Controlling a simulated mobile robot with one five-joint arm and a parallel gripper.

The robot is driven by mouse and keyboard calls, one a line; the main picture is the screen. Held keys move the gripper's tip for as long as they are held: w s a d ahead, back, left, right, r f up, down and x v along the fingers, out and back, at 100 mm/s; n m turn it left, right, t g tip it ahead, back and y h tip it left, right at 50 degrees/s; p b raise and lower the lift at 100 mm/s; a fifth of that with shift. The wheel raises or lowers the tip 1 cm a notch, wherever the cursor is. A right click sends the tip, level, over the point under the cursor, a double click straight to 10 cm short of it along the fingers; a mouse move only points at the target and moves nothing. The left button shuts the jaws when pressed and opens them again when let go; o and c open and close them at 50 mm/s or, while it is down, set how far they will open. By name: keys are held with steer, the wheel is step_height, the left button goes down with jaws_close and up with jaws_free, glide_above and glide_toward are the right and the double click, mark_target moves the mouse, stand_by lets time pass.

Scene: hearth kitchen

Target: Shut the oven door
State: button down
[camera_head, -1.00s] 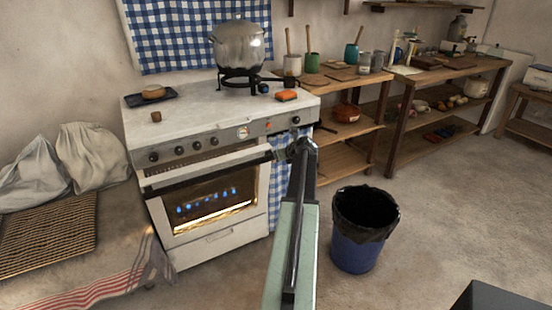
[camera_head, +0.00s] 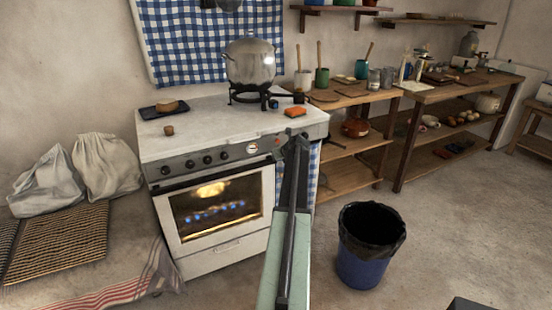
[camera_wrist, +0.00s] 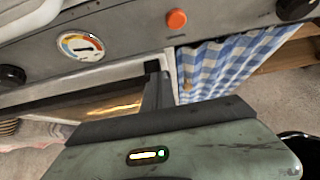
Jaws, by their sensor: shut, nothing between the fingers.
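The white oven door (camera_head: 222,242) with its glowing window (camera_head: 215,205) is on the front of the white stove (camera_head: 215,125), below the knobs. In the head view it stands upright and looks flush with the stove front, with no clear gap at its top. My gripper (camera_head: 297,137) is shut and empty at the stove's right front, by the door's upper right corner. In the wrist view its dark fingers (camera_wrist: 157,82) point at the door's right end, just under the control panel (camera_wrist: 120,35). I cannot tell whether they touch the door.
A blue bin (camera_head: 365,262) with a black liner stands on the floor to the right. A blue checked curtain (camera_head: 312,170) hangs right of the oven. A pot (camera_head: 250,62) stands on the stove top. A cloth-covered surface (camera_head: 110,270) is at the left.

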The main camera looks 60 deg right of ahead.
steer(key=f+p+v, duration=0.1)
steer(key=p+v, duration=0.6)
steer(key=v, duration=0.6)
steer(key=shift+s+a, duration=0.3)
steer(key=shift+a, duration=0.1)
